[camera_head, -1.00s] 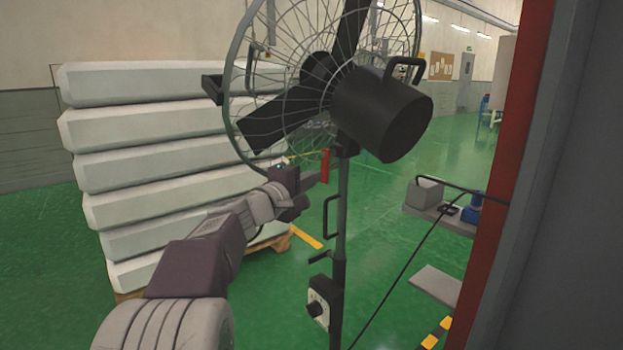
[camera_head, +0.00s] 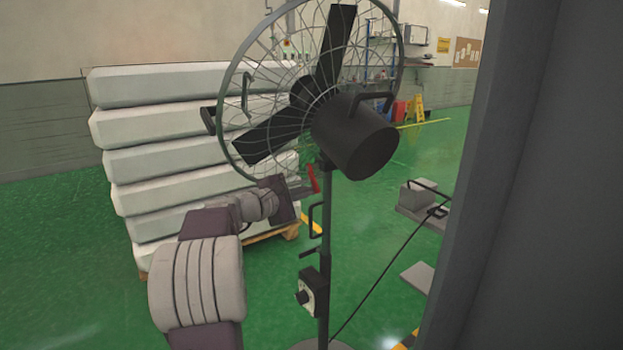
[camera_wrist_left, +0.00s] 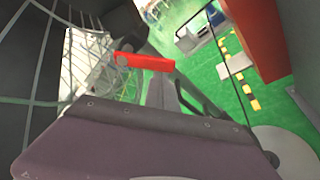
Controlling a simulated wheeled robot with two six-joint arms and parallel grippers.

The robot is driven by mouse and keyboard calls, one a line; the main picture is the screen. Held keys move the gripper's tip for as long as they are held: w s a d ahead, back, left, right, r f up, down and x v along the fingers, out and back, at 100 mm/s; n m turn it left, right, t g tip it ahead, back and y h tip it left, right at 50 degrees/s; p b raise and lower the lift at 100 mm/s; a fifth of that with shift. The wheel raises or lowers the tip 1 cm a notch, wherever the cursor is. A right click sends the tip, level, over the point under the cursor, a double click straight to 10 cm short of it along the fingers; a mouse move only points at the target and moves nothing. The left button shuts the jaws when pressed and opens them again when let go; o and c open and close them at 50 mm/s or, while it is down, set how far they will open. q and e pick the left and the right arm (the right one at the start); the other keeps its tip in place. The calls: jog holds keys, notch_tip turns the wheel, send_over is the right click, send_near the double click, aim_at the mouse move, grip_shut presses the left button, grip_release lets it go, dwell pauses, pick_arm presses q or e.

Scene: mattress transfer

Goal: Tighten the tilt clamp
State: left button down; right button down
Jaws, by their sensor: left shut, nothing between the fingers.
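A large black fan (camera_head: 355,135) with a wire cage stands on a grey pole (camera_head: 325,230), its head tilted. The red tilt clamp lever (camera_head: 313,179) sits at the top of the pole, just under the motor, leaning a little from upright. My left gripper (camera_head: 304,189) is shut and empty, close beside the lever on its left. In the left wrist view the red lever (camera_wrist_left: 146,62) lies across the view just beyond the gripper fingers (camera_wrist_left: 165,92). I cannot tell whether they touch. My right gripper is not in view.
A stack of white mattresses (camera_head: 190,125) on a wooden pallet stands behind my left arm. A control box (camera_head: 313,290) and handles are on the pole. A black cable runs right to a low grey unit (camera_head: 420,200). A dark grey upright (camera_head: 540,180) fills the right side.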

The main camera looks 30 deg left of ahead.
aim_at(313, 182)
pick_arm(q)
jog(key=d+r+n+g+h+p, duration=0.1)
jog(key=n+p, duration=0.1)
jog(key=p, duration=0.3)
jog(key=s+d+r+n+g+h+p, duration=0.1)
jog(key=n+p, duration=0.2)
jog(key=p, duration=0.2)
jog(key=d+r+n+h+p, duration=0.1)
jog(key=n+p, duration=0.1)
jog(key=p, duration=0.4)
jog(key=shift+s+d+r+n+g, duration=0.15)
jog(key=shift+s+r+n+g, duration=0.1)
jog(key=shift+r+n+g, duration=0.15)
jog(key=shift+d+r+p, duration=0.1)
jog(key=shift+r+p, duration=0.05)
jog(key=shift+p, duration=0.45)
jog(key=shift+r, duration=0.1)
